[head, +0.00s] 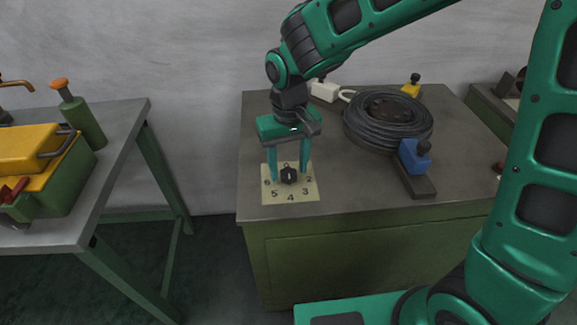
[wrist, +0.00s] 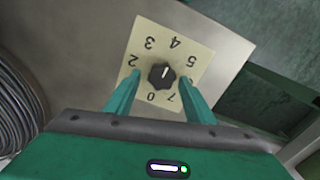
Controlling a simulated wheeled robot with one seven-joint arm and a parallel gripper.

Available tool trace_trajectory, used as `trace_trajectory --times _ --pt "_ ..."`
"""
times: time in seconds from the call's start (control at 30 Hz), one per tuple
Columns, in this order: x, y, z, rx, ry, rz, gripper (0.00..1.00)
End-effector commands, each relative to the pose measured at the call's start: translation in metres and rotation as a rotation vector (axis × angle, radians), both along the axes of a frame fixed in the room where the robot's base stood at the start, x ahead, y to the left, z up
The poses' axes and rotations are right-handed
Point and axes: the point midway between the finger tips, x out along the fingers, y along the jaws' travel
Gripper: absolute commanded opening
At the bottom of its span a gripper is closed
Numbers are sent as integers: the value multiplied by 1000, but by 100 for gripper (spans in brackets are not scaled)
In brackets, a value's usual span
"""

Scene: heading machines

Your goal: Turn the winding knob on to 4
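The winding knob (head: 289,174) is small, black and ridged, in the middle of a cream dial plate (head: 312,194) with black numbers, at the front left of the grey-topped cabinet. In the wrist view the knob (wrist: 162,77) shows a short white mark that points up and slightly right, roughly toward the 4 on the plate (wrist: 202,47). My gripper (head: 289,176) points down over the plate, its green fingers on either side of the knob. In the wrist view my gripper (wrist: 159,80) is open, with gaps between both fingers and the knob. Some numbers are hidden by the fingers.
A dark wire coil (head: 372,128) and a blue block with a black knob (head: 414,157) stand right of the dial on the cabinet top (head: 352,194). A white padlock-like piece (head: 325,92) lies behind. A separate table (head: 118,124) stands left across a gap.

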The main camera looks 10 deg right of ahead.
Motion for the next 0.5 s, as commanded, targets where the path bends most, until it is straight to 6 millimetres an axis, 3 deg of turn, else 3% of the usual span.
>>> trace_trajectory --times 0.33,0.5 --pt "-3 1 1 -2 7 5 50" --pt "-3 1 20 -1 5 5 50"
